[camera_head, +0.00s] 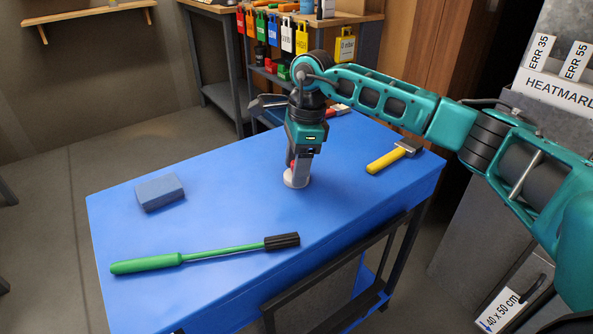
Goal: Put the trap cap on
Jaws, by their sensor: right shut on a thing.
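A small whitish round piece, apparently the trap cap (296,181), is at the middle of the blue table, directly under my right gripper (299,166). My right gripper points down and is shut on it. The fingers hide its upper part, and I cannot tell whether it touches the tabletop. I cannot make out the trap itself in this view. My left gripper is not in view.
More tools lie behind my arm.

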